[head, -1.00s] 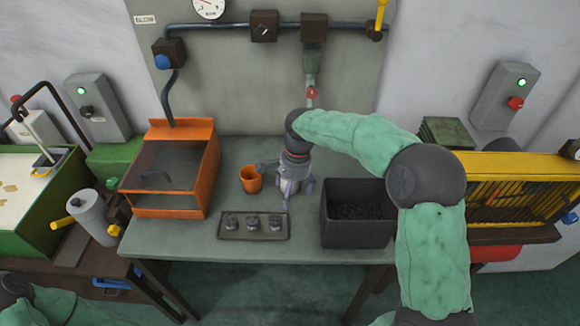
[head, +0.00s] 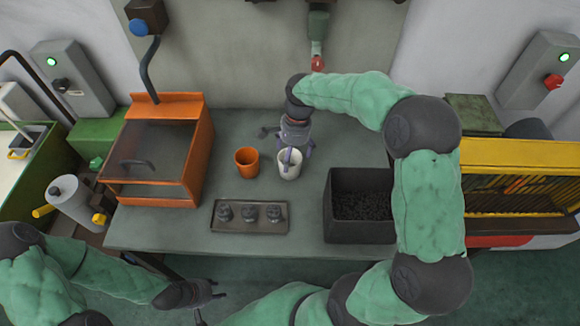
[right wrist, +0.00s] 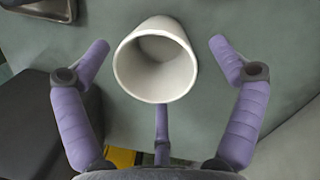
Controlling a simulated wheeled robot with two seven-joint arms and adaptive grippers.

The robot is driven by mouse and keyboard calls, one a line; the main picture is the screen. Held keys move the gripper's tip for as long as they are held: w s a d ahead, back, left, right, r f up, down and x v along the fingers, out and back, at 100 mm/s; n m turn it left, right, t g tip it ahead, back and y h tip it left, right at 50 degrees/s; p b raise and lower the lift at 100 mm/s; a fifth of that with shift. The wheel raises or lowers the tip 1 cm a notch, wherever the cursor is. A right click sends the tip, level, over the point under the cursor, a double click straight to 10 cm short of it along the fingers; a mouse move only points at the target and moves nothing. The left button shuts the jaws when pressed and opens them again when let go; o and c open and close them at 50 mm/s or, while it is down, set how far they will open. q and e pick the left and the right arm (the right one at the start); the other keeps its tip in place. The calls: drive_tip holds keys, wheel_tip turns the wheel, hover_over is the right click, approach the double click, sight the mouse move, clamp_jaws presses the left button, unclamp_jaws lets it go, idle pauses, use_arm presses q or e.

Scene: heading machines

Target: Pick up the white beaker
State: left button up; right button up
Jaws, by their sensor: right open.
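The white beaker (head: 289,164) stands upright on the grey-green table, right of the orange cup. It also shows in the right wrist view (right wrist: 156,60), its open mouth towards the camera and empty. My right gripper (head: 295,152) is at the beaker, reaching in from behind it in the head view. In the right wrist view the purple fingers of the right gripper (right wrist: 158,85) are spread open around the near side of the beaker, with gaps at its left and right. My left gripper (head: 205,292) is low, in front of the table edge; its jaw state is unclear.
An orange cup (head: 247,162) stands close left of the beaker. A tray (head: 232,228) with several dark parts lies in front. A black bin (head: 345,230) of dark pieces stands right, and an orange-framed box (head: 197,170) stands left. The table between is clear.

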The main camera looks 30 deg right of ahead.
sight(290, 165)
drive_tip(key=f+b, duration=0.1)
drive_tip(key=f, duration=0.1)
drive_tip(key=a+f+b, duration=0.1)
drive_tip(key=f, duration=0.2)
drive_tip(key=shift+s, duration=0.2)
drive_tip(key=c, duration=1.2)
